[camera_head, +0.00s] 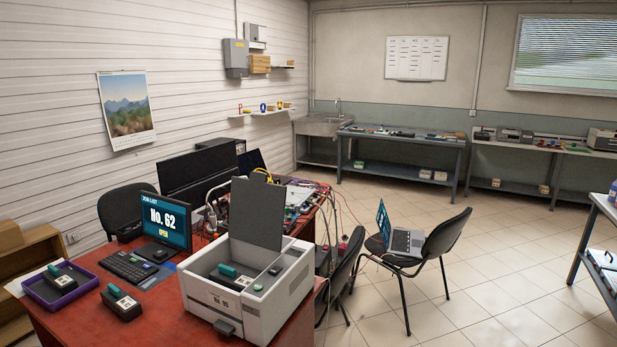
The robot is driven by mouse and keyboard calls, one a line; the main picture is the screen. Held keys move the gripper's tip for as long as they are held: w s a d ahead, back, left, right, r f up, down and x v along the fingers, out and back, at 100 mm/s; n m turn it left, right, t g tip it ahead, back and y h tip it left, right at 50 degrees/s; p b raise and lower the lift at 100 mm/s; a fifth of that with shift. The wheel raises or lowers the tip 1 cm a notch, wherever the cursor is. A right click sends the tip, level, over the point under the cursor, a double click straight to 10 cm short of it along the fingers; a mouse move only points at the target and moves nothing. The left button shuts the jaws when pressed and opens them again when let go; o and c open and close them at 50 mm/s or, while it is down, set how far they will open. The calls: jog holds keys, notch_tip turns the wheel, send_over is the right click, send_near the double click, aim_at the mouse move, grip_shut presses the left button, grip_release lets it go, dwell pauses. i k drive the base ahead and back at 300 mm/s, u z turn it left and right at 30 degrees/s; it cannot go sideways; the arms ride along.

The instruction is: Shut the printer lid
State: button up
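The printer (266,303) is a white box at the front right corner of the red desk. Its grey lid (257,213) stands upright, so the printer is open at the top. Inside the open box lies a dark block with a teal part (227,271), and a small dark item sits near its right wall. A dark tab sticks out low on the printer's front. My gripper is not in this view.
On the red desk (160,312) left of the printer are a monitor reading "No. 62" (166,218), a keyboard (128,267), a purple tray (62,284) and a dark teal-topped block (121,302). Chairs (440,240) stand right of the desk. Tiled floor lies free beyond.

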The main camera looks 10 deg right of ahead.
aim_at(257, 207)
jog(key=z, duration=0.55)
jog(key=k, duration=1.45)
jog(key=u, duration=0.8)
jog(key=i, duration=1.6)
jog(key=z, duration=0.35)
